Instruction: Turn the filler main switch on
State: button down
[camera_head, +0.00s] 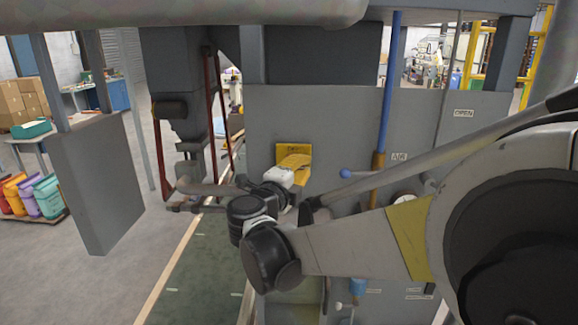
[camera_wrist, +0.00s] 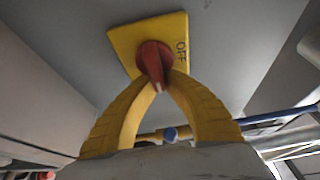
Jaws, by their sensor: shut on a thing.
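The main switch is a red rotary knob (camera_wrist: 154,62) on a yellow plate (camera_wrist: 122,38) with the word OFF at its right side in the wrist view. In the head view the yellow plate (camera_head: 286,151) sits on the grey panel, and my gripper covers the knob there. My gripper (camera_wrist: 160,84) has its two yellow fingers closed on the knob's lower end, one on each side. It also shows in the head view (camera_head: 293,162), right in front of the plate. Any other marking on the plate is not readable.
The grey cabinet panel (camera_head: 340,120) fills the middle. A blue-knobbed lever (camera_head: 346,174) and a blue vertical pipe (camera_head: 388,90) are right of the switch. A grey hanging panel (camera_head: 98,180) and colored sacks (camera_head: 48,196) are at left. Green floor (camera_head: 200,265) lies below.

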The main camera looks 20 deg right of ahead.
jog(key=c, duration=1.4)
grip_release()
jog(key=shift+s+a, duration=0.1)
jog(key=v, duration=1.1)
jog(key=shift+s+a, duration=0.2)
jog(key=shift+s, duration=0.1)
